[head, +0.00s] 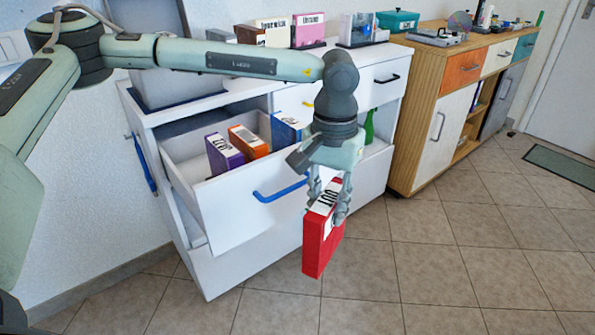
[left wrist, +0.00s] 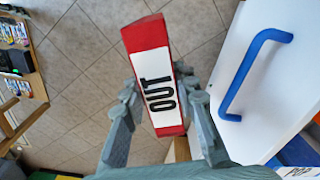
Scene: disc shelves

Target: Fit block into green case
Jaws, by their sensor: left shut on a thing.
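My left gripper (head: 328,198) is shut on a red block (head: 316,246) with a white label, held in the air in front of the open drawer. In the left wrist view, the red block (left wrist: 146,32) sits between the fingers of the left gripper (left wrist: 162,95), and its label reads "OUT". My right gripper is not in view.
The white drawer (head: 237,222) is pulled out, with a blue handle (head: 279,191). Purple (head: 224,153), orange (head: 249,141) and blue (head: 287,128) boxes stand in it. A wooden cabinet (head: 431,95) stands behind to the right. The tiled floor (head: 440,250) is clear at the right.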

